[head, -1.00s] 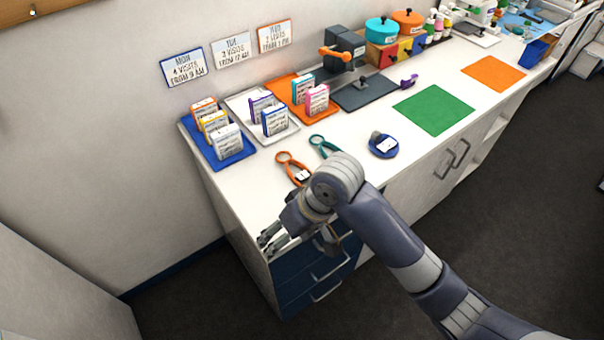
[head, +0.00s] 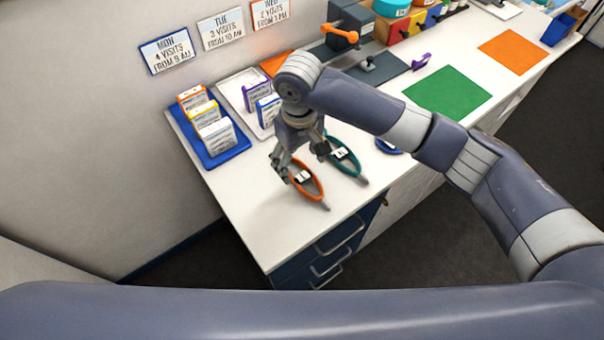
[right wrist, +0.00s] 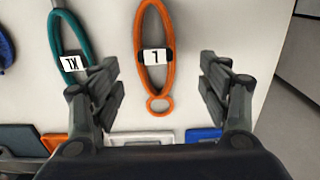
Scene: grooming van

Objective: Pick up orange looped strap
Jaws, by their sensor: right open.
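The orange looped strap (head: 320,186) lies on the white counter near its front end, with a white tag on it. My right gripper (head: 301,160) is open above the strap, pointing down. In the right wrist view its fingers (right wrist: 160,80) stand apart on either side of the strap's ring end, with nothing held. My left gripper is not in view.
A teal looped strap (head: 360,168) lies close to the right of the orange one; its tag (right wrist: 74,63) reads XL. A blue round item (head: 388,147) is partly hidden behind my arm. A blue tray (head: 237,150) with small boxes stands at left. The counter's near corner is clear.

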